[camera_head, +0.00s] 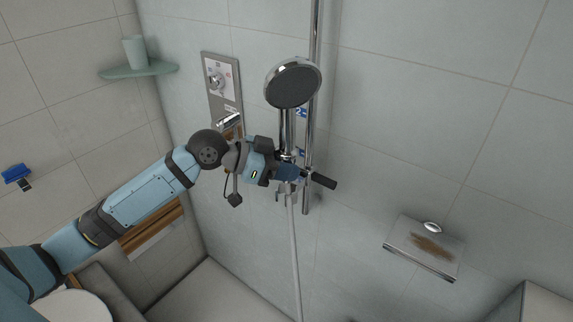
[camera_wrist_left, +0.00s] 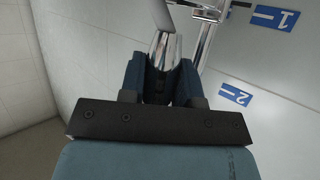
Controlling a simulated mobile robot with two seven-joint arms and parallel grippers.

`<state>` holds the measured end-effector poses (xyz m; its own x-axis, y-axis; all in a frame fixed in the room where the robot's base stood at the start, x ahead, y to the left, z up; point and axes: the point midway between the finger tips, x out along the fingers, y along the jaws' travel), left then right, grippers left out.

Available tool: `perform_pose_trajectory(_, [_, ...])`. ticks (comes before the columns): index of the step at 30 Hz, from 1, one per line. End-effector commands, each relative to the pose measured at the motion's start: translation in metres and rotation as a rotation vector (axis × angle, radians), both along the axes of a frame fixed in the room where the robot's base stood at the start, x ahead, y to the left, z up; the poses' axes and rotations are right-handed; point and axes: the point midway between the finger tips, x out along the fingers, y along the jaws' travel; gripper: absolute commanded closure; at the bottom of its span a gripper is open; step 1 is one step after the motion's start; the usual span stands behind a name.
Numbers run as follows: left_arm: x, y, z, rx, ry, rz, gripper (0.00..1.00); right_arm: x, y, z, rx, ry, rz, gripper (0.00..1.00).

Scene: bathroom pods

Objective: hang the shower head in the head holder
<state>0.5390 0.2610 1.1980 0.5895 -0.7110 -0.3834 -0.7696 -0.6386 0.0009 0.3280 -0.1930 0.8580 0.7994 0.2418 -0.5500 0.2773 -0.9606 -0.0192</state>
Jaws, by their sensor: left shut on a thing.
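The shower head (camera_head: 293,84) is upright, with its round dark face turned toward me in the head view. My left gripper (camera_head: 289,172) is shut on its chrome handle, below the round head. The handle shows between the two blue fingers (camera_wrist_left: 163,80) in the left wrist view. A chrome head holder (camera_head: 285,189) is on the vertical rail (camera_head: 314,60), right at the gripper and partly hidden by it. I cannot tell whether the handle sits inside the holder. A pale hose (camera_head: 294,250) hangs down below. My right gripper is not in view.
A corner shelf (camera_head: 140,71) holds a cup (camera_head: 135,50). A small wall shelf (camera_head: 424,246) is at lower right. Blue number labels (camera_wrist_left: 275,18) are near the rail.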

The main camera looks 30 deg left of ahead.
Motion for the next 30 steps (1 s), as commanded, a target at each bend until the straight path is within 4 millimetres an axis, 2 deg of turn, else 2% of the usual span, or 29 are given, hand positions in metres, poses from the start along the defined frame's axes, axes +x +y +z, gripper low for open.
perform_pose_trajectory(11, [0.0,0.0,0.0,0.0,0.0,0.0,1.0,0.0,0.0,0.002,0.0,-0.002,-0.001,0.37])
perform_pose_trajectory(30, [0.0,0.0,-0.015,-0.001,-0.001,0.001,1.0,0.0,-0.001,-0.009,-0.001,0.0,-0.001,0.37])
